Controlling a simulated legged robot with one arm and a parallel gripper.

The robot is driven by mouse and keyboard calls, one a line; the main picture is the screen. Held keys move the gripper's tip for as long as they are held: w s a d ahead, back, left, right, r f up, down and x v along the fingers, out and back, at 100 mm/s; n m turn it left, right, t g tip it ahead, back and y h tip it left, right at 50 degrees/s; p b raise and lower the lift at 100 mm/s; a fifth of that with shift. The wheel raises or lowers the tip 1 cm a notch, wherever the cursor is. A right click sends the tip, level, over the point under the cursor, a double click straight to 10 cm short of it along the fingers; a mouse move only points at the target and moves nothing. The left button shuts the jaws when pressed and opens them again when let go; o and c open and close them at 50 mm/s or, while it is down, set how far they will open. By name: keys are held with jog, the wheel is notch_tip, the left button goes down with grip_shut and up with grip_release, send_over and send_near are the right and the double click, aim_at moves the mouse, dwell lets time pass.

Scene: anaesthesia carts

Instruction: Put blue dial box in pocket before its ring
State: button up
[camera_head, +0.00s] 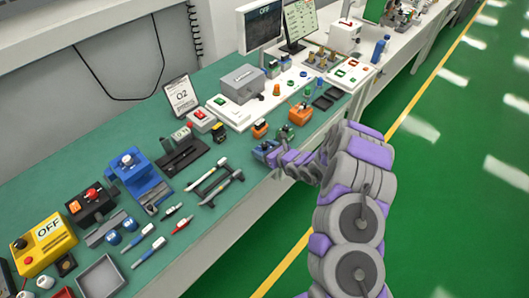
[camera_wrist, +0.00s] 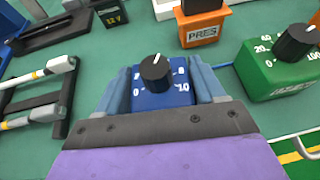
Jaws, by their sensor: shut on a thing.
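The blue dial box (camera_wrist: 160,98) has a black knob on top and white marks. It sits upright between the two fingers of my gripper (camera_wrist: 164,92), which is shut on it. In the head view the blue box (camera_head: 263,147) and my gripper (camera_head: 272,153) are small, at the front edge of the green bench. A white panel (camera_head: 237,116) with small coloured round parts stands behind. I cannot make out for sure which of these is the blue ring, or where its pocket is.
A green dial box (camera_wrist: 275,70) stands close on the right. An orange box marked PRES (camera_wrist: 204,30) is beyond. A rack with pens (camera_wrist: 38,105) lies left, and a black 12 V box (camera_wrist: 112,16) stands behind it. Bare bench shows between them.

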jog(key=c, duration=0.4)
jog(key=shift+r, duration=0.15)
